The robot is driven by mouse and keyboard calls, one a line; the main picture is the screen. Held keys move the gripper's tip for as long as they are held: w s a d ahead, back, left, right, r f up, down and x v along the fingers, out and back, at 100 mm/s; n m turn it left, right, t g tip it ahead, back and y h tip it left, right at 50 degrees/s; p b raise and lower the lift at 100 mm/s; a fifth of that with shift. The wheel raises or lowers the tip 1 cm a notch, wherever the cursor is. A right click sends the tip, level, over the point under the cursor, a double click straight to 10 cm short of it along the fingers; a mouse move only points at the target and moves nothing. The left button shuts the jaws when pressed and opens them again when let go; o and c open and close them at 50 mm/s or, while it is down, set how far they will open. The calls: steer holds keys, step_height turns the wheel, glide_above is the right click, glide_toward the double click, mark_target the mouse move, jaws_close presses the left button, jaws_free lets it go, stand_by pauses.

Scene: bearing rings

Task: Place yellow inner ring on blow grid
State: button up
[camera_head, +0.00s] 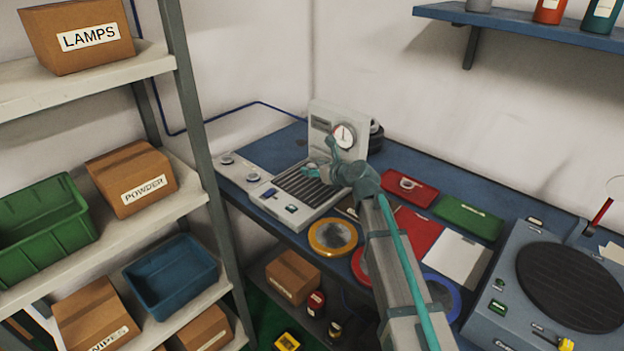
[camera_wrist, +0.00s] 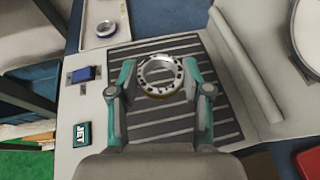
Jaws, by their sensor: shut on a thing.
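My gripper (camera_head: 322,165) is over the blow grid (camera_head: 300,190), the dark slatted plate in the grey machine. In the wrist view my gripper (camera_wrist: 163,74) is shut on a ring (camera_wrist: 160,92), with one finger on each side. The ring is silvery, with several dark spots round its face and a yellowish lower edge. It lies flat, over the upper middle of the grid (camera_wrist: 160,130). I cannot tell whether it touches the slats. In the head view my gripper hides most of the ring.
A gauge (camera_head: 344,135) on an upright panel stands behind the grid. The machine carries a blue button (camera_wrist: 84,74) and a green JET button (camera_wrist: 82,133). A small ring (camera_wrist: 107,29) sits on the left. A yellow-rimmed round holder (camera_head: 333,251) lies in front, with red and green trays rightward.

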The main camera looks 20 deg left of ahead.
mark_target(313, 185)
steer(key=shift+w+a+f, duration=0.4)
steer(key=shift+a+f, duration=0.1)
steer(key=shift+f, duration=0.2)
steer(key=shift+w+a+f, duration=0.15)
steer(key=shift+f, duration=1.7)
steer(key=o, duration=1.3)
steer(key=shift+f, duration=0.15)
steer(key=shift+r, duration=0.2)
steer(key=v, duration=1.2)
